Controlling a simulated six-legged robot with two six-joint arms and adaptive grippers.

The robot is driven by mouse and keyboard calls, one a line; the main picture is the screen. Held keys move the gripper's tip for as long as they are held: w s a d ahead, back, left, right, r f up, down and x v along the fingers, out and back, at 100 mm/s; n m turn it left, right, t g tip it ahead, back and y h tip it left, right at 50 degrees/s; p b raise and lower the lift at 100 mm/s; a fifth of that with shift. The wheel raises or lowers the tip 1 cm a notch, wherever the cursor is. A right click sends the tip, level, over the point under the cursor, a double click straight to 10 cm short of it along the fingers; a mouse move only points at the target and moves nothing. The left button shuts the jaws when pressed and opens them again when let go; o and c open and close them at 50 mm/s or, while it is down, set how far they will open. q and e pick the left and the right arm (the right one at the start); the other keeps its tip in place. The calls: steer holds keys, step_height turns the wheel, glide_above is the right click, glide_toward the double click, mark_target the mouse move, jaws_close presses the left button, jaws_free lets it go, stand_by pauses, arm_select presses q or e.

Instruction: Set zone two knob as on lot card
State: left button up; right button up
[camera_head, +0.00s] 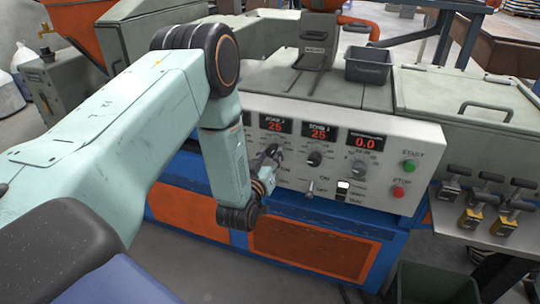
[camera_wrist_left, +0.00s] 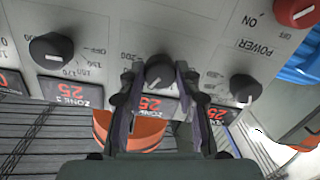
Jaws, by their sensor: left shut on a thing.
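The grey control panel (camera_head: 330,172) faces me with a row of dark knobs under red displays. My left gripper (camera_head: 268,160) is at the zone two knob, under the display reading 25 (camera_head: 275,126). In the left wrist view, the picture is upside down and my left gripper (camera_wrist_left: 158,75) has a finger on each side of the zone two knob (camera_wrist_left: 158,72), shut on it. The knob has a pale pointer line; its exact setting is too small to read. My right gripper is not in view. I cannot make out a lot card.
The zone three knob (camera_head: 314,158) is to the right, its display (camera_head: 318,132) also reading 25. Another knob (camera_wrist_left: 243,88) is on the other side in the wrist view. A green start button (camera_head: 409,166) and red stop button (camera_head: 398,191) are further right. A grey bin (camera_head: 368,66) stands above.

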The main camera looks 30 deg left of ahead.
arm_select(q)
steer(key=o, duration=1.2)
steer(key=shift+c, duration=0.2)
steer(key=shift+s, duration=0.1)
steer(key=v, duration=1.1)
steer(key=shift+s, duration=0.4)
steer(key=shift+d+f, duration=0.1)
